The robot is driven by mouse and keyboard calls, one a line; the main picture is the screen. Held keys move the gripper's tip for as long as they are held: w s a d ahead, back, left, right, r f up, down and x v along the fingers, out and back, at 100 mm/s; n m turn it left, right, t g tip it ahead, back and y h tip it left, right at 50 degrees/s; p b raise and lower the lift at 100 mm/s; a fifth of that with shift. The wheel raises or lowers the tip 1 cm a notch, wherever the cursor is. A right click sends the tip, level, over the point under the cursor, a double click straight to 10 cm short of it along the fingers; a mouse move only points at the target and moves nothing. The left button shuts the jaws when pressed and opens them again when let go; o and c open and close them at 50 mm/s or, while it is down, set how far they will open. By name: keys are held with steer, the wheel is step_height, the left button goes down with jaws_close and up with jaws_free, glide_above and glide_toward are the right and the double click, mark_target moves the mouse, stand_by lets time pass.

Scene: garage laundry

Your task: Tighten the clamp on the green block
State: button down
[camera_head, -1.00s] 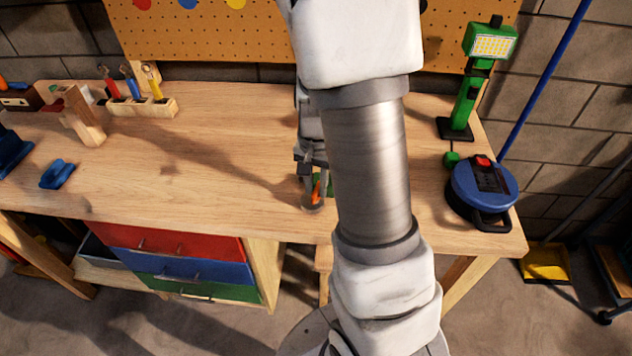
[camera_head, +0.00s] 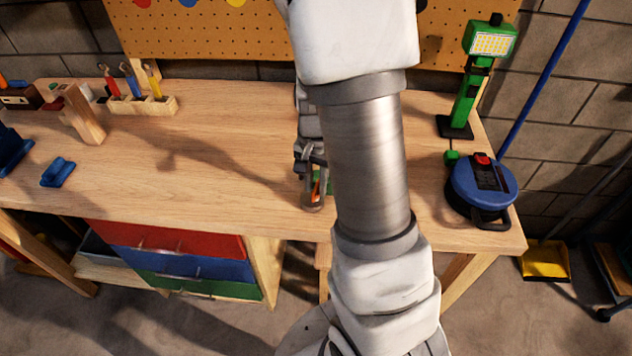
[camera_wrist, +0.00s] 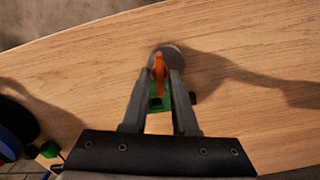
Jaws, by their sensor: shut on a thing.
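The green block (camera_wrist: 155,103) lies on the workbench near its front edge. In the head view only a sliver of it (camera_head: 329,187) shows beside my arm. The clamp's orange part (camera_wrist: 159,72) rises over the block, with a round grey piece at its far end. It also shows in the head view (camera_head: 316,190). My gripper (camera_wrist: 165,78) reaches down from above, its two fingers on either side of the orange part and closed on it. The exact contact is hard to see, and my arm hides much of the clamp in the head view.
A blue cable reel (camera_head: 482,190) and a green work lamp (camera_head: 468,95) stand on the right of the workbench (camera_head: 220,150). A tool holder (camera_head: 143,106), a wooden piece (camera_head: 85,118) and blue items (camera_head: 58,172) are on the left. The middle left is clear.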

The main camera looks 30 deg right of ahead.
stand_by(0.6)
steer(key=c, duration=0.9)
jaws_free()
steer(key=shift+c, duration=0.2)
steer(key=shift+r, duration=0.1)
step_height(320, 180, up, 17)
steer(key=p, duration=0.2)
steer(key=shift+r, duration=0.15)
